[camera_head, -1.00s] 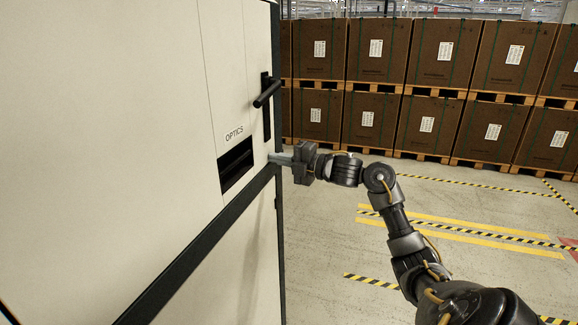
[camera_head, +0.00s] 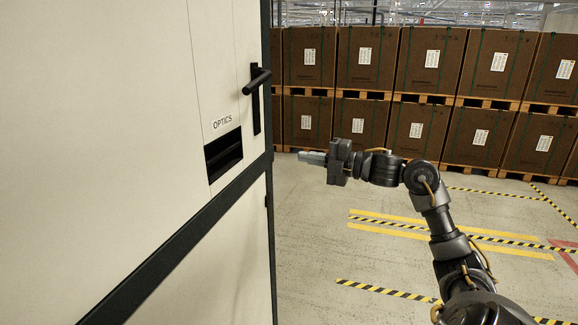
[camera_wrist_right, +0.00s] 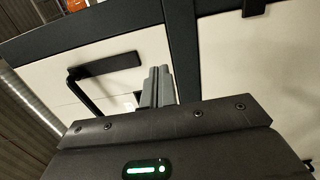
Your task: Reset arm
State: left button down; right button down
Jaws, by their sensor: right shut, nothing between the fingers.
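My right gripper (camera_head: 302,157) is shut and empty, held out level to the right of the tall white cabinet (camera_head: 95,130). A visible gap separates its fingertips from the cabinet's dark edge. In the right wrist view the closed grey fingers (camera_wrist_right: 157,86) point toward the cabinet front. The cabinet's black handle (camera_head: 257,82) stands above and left of the gripper, apart from it. The handle also shows in the right wrist view (camera_wrist_right: 105,64). My left gripper is in neither view.
A dark slot (camera_head: 224,155) labelled OPTICS is in the cabinet front. Stacked brown boxes (camera_head: 430,62) on pallets line the back. The floor (camera_head: 310,235) between cabinet and arm is clear, with yellow and striped markings (camera_head: 455,236) to the right.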

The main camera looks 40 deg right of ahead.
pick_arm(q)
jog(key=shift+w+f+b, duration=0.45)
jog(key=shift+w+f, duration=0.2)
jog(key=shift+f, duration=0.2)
pick_arm(e)
jog(key=v, duration=0.3)
jog(key=shift+d, duration=0.15)
jog(key=shift+w, duration=0.15)
